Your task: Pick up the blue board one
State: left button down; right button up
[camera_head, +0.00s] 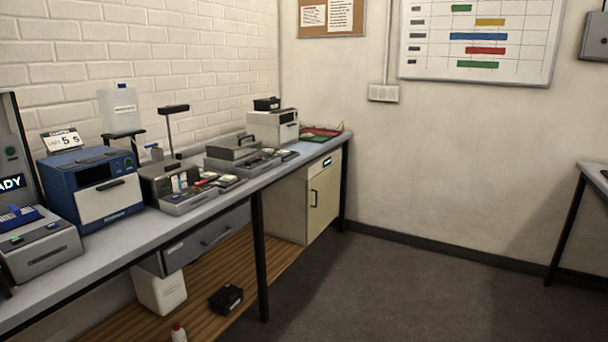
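No thing in the head view can be made out for certain as the blue board. A small flat blue piece (20,217) lies at the far left, by the grey machine with a lit display reading "ADY". It is too small to identify. At the far end of the bench, flat red and green pieces (320,133) lie beside a white device. Neither of my grippers is in view.
A long grey bench (120,250) runs along the brick wall. On it stand a blue-and-white oven (100,187), grey instruments (185,185) and a white device (272,128). Floor to the right is clear.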

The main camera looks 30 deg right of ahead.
aim_at(211, 177)
jog(key=z, duration=0.3)
jog(key=k, duration=0.25)
jog(key=z, duration=0.8)
jog(key=i, duration=1.8)
jog(key=u, duration=0.55)
